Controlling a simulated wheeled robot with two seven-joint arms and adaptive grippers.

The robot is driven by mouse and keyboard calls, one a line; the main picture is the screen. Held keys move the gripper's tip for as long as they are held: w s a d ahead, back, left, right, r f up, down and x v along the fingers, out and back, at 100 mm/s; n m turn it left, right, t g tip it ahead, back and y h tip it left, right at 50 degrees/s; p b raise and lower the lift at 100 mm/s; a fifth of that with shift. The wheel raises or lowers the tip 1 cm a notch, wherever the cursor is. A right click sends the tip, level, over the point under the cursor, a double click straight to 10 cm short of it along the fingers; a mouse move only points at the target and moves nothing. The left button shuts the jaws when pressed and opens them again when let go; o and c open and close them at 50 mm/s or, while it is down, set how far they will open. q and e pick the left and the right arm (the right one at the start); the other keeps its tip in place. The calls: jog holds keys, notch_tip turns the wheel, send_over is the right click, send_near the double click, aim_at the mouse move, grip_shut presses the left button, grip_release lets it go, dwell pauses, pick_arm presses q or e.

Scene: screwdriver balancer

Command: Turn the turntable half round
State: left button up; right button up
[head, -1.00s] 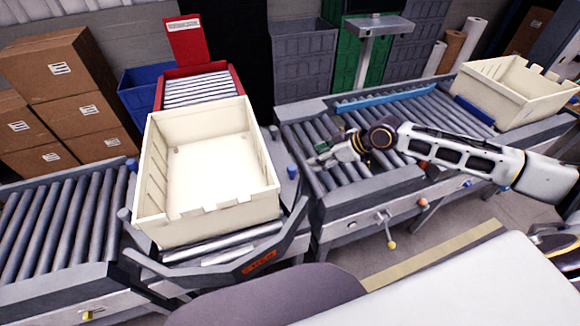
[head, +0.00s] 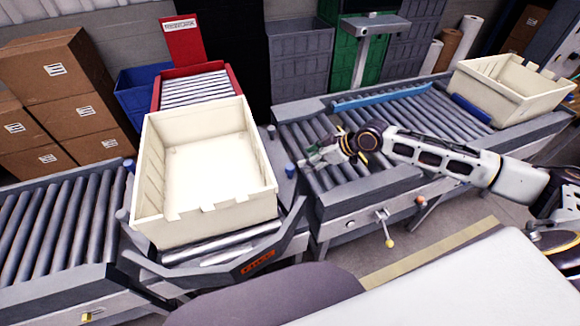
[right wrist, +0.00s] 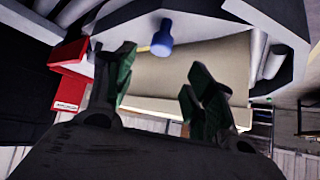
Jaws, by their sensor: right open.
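The turntable (head: 218,248) is a grey roller platform with a dark bumper and an orange label, in the head view's left half. A large cream tote (head: 205,225) sits on it, empty. A blue peg (head: 290,170) stands at the turntable's right edge; it also shows in the right wrist view (right wrist: 162,38), roughly between and beyond the fingers. My right gripper (head: 308,157) is open and empty, just right of the blue peg and apart from it. Its two green-padded fingers (right wrist: 160,75) are spread in the right wrist view. My left gripper is out of view.
A roller conveyor (head: 400,120) lies right, with another cream tote (head: 510,90) at its far end. More rollers (head: 55,225) adjoin the turntable at left. A red-framed conveyor (head: 195,88) lies behind it. Cardboard boxes (head: 60,75) are stacked back left.

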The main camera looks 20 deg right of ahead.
aim_at(290, 166)
jog(key=shift+p+x, duration=0.3)
jog(key=shift+x, duration=5.1)
grip_shut()
